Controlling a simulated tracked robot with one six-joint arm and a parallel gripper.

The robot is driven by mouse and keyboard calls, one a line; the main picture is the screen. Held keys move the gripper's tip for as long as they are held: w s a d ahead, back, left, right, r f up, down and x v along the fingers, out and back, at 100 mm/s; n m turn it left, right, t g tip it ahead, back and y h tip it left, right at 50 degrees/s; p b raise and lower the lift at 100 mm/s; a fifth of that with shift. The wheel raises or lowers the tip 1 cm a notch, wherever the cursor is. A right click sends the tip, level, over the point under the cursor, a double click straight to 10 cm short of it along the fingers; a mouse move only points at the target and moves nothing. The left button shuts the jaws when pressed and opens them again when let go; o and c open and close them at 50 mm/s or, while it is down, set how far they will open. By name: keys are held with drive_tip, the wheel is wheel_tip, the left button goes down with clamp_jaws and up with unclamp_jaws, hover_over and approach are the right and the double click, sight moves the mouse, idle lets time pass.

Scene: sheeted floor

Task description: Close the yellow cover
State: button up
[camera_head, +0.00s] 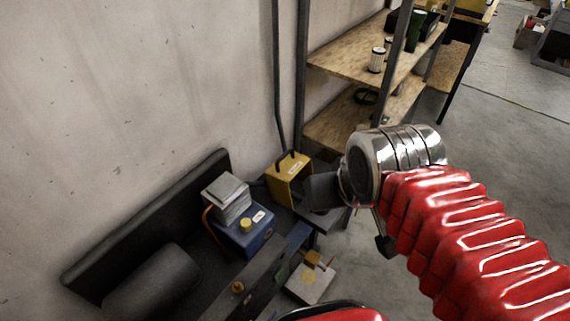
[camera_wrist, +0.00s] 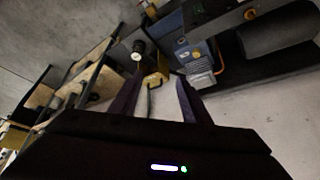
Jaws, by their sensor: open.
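A yellow box-like cover (camera_head: 290,180) with a pale label and dark handle-like parts on top stands near the wall, left of my gripper (camera_head: 322,192) in the head view. My gripper is partly hidden behind my silver wrist there. In the wrist view the yellow cover (camera_wrist: 157,70) shows beyond the tips of my open gripper (camera_wrist: 158,82), roughly between its two dark fingers. Nothing is between the fingers, and I see no clear contact. How far the cover stands open cannot be told.
A blue box (camera_head: 243,232) with a yellow knob and a grey block sits left on a dark bench (camera_head: 190,260). A wooden shelf rack (camera_head: 340,62) stands behind my wrist. A pale board (camera_head: 310,285) with a small yellow part lies lower. Open floor (camera_head: 490,130) lies right.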

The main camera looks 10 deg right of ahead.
drive_tip(key=shift+w+f, duration=0.15)
drive_tip(key=shift+f, duration=0.45)
drive_tip(key=shift+c, duration=1.4)
drive_tip(key=w+f+g, duration=0.2)
drive_tip(key=w, duration=0.1)
drive_tip(key=shift+a+f, duration=0.4)
drive_tip(key=c, duration=0.6)
drive_tip(key=w+a+f+g, duration=0.1)
drive_tip(key=w+f, duration=0.1)
drive_tip(key=w, duration=0.3)
drive_tip(key=w+f+n+g, duration=0.1)
drive_tip(key=w, duration=0.5)
drive_tip(key=w+a+f+n, duration=0.1)
drive_tip(key=w+f, duration=0.1)
drive_tip(key=w, duration=0.4)
drive_tip(key=shift+w+a+f+g, duration=0.2)
drive_tip(key=shift+a+f+g, duration=0.1)
drive_tip(key=shift+g, duration=0.1)
clamp_jaws()
drive_tip(key=w+a+f+n+g, duration=0.1)
drive_tip(key=w+a+f+n, duration=0.1)
drive_tip(key=w+f, duration=0.55)
drive_tip(key=w+a+f+n+g, duration=0.15)
drive_tip(key=w+f, duration=0.35)
drive_tip(key=w, duration=0.5)
drive_tip(key=w+r+n+t, duration=0.1)
drive_tip(key=w+r+n, duration=0.2)
drive_tip(key=w, duration=0.2)
drive_tip(key=shift+a+r, duration=0.2)
drive_tip(key=shift+a, duration=0.15)
